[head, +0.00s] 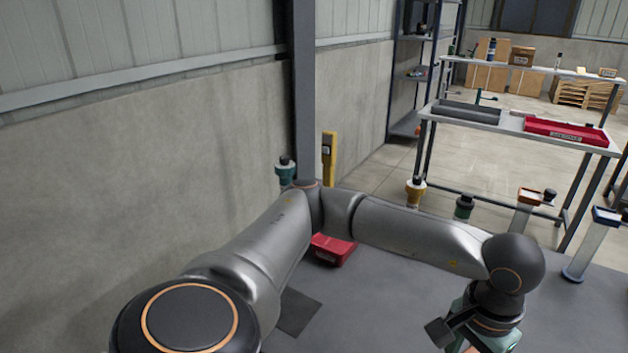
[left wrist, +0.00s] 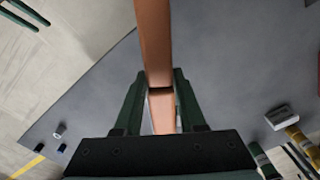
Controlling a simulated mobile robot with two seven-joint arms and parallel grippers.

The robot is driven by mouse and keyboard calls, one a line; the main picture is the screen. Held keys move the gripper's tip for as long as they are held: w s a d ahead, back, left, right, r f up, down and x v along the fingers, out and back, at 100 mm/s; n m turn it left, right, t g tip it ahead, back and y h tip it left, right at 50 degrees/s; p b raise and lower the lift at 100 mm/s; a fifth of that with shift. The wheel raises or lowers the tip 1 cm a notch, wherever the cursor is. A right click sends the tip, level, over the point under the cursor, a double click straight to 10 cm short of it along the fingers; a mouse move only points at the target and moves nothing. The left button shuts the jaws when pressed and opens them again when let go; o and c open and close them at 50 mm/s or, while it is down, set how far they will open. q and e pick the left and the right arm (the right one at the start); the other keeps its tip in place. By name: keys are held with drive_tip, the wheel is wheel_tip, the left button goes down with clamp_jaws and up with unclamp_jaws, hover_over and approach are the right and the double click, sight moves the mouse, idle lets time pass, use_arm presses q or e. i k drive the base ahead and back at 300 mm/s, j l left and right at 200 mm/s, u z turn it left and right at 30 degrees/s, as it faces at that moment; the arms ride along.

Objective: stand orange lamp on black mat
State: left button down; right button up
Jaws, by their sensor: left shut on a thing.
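My left gripper (left wrist: 160,100) is shut on the orange lamp (left wrist: 154,45), seen in the left wrist view as a long orange bar between the dark green fingers. Its ends are cut off or hidden, so I cannot tell its full shape or tilt. In the head view my left gripper (head: 468,343) is at the bottom edge, right of centre, with only a bit of orange showing by it. The black mat (head: 298,313) is a dark square on the grey table, left of the gripper and partly hidden by my left arm. My right gripper is not in view.
A red bin (head: 333,249) sits behind the mat, partly covered by my arm. The table between mat and gripper looks clear.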

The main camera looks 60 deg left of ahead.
sight(292, 309)
drive_tip(key=k+u, duration=0.1)
drive_tip(key=u, duration=0.35)
drive_tip(key=k+u, duration=0.1)
drive_tip(key=u, duration=0.4)
drive_tip(key=l+u, duration=0.15)
drive_tip(key=u, duration=0.25)
drive_tip(key=l+u, duration=0.15)
drive_tip(key=u, duration=0.3)
drive_tip(key=k+l, duration=0.15)
drive_tip(key=l, duration=0.2)
drive_tip(key=k+l, duration=0.15)
drive_tip(key=l, duration=0.85)
drive_tip(key=i, duration=0.25)
